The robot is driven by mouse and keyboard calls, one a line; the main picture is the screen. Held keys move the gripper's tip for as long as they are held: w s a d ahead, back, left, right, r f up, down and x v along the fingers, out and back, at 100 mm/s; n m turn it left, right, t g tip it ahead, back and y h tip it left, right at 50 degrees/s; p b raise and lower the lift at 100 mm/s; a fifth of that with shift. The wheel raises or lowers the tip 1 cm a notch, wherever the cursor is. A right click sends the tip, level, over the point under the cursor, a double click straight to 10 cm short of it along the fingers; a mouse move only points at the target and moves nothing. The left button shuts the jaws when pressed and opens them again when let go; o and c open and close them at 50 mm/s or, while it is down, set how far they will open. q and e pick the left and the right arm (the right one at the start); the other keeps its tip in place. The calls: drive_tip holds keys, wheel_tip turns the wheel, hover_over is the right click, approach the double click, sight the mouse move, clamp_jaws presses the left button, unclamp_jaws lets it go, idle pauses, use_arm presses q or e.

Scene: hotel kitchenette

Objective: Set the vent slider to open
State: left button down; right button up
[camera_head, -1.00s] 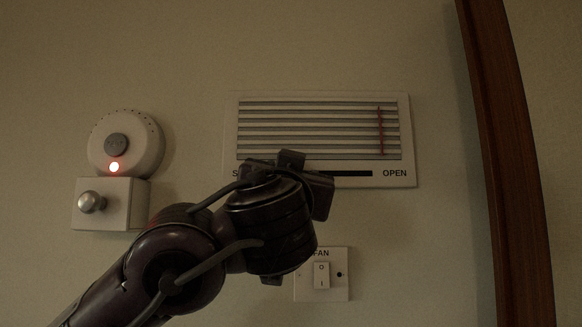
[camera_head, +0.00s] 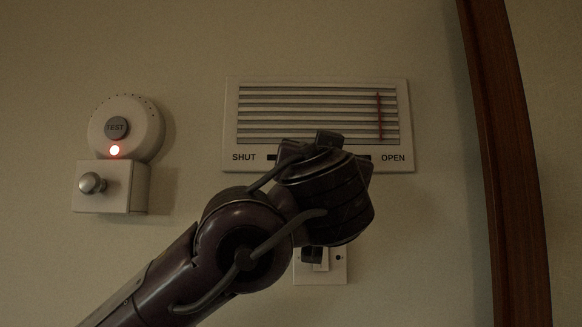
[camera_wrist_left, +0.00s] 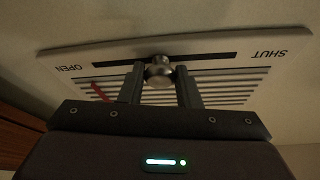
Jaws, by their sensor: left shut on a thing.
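The white wall vent (camera_head: 318,82) has horizontal slats, with SHUT lettered at its lower left and OPEN at its lower right. A dark slot (camera_head: 366,157) runs between the words. My left gripper (camera_head: 320,150) is in front of the slot's middle and hides the slider there. In the left wrist view, the round metal slider knob (camera_wrist_left: 158,72) sits between the fingers of my left gripper (camera_wrist_left: 160,80), which is shut on it. The knob is near mid-slot, a little toward the OPEN end. That view shows the vent upside down. My right gripper is not in view.
A fan switch plate (camera_head: 334,276) is below the vent, partly behind my arm. A round alarm (camera_head: 148,128) with a TEST button and lit red light is at left, above a white box (camera_head: 118,201) with a metal knob (camera_head: 92,183). A dark wooden frame (camera_head: 507,150) stands at right.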

use_arm(q)
drive_tip(key=d, duration=0.7)
drive_tip(key=shift+a, duration=0.2)
drive_tip(key=c, duration=1.5)
unclamp_jaws()
drive_tip(key=o, duration=0.4)
drive_tip(key=shift+d, duration=0.35)
drive_tip(key=shift+o, duration=0.2)
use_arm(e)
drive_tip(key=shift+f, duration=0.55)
use_arm(q)
drive_tip(key=shift+a, duration=0.1)
